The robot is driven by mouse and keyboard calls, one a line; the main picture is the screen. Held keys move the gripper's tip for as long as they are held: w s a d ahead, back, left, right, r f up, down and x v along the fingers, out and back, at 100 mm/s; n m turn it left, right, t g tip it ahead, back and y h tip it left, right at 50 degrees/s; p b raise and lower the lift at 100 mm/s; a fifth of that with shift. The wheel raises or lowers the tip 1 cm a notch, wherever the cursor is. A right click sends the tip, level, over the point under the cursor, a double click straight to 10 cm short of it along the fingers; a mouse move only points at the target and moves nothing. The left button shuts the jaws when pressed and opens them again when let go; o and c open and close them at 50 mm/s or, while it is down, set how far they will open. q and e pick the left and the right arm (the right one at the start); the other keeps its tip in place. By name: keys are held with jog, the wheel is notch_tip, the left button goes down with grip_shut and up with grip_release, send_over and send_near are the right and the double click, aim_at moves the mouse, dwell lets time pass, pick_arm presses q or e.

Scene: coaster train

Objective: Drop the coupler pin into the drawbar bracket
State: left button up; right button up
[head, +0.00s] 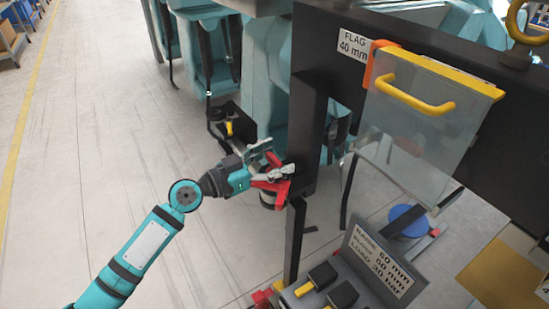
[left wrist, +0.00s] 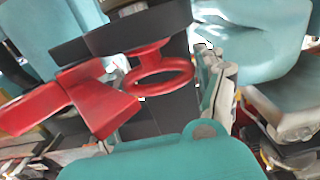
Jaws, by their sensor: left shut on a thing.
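My left gripper (head: 278,176) reaches in from the left, beside a dark upright post (head: 308,135). It is shut at a red piece (head: 268,186), which is partly hidden by the fingers. In the left wrist view a red ring (left wrist: 160,78) hangs on a short stem below a black bar (left wrist: 135,35), with a flat red arm (left wrist: 95,100) beside it. I cannot tell for certain which red part is the coupler pin.
A clear panel with a yellow handle (head: 420,97) hangs on the dark beam (head: 445,85) at right. A sign plate (head: 382,262) and a box with black switches (head: 340,292) stand below. Teal seats (head: 212,45) are behind. The floor at left is free.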

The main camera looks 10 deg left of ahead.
pick_arm(q)
jog(key=shift+r+p, duration=1.25)
jog(key=shift+r, duration=0.95)
notch_tip(320, 180, up, 8)
jog(key=p, duration=0.5)
jog(key=shift+r, duration=0.15)
jog(key=shift+f, duration=0.2)
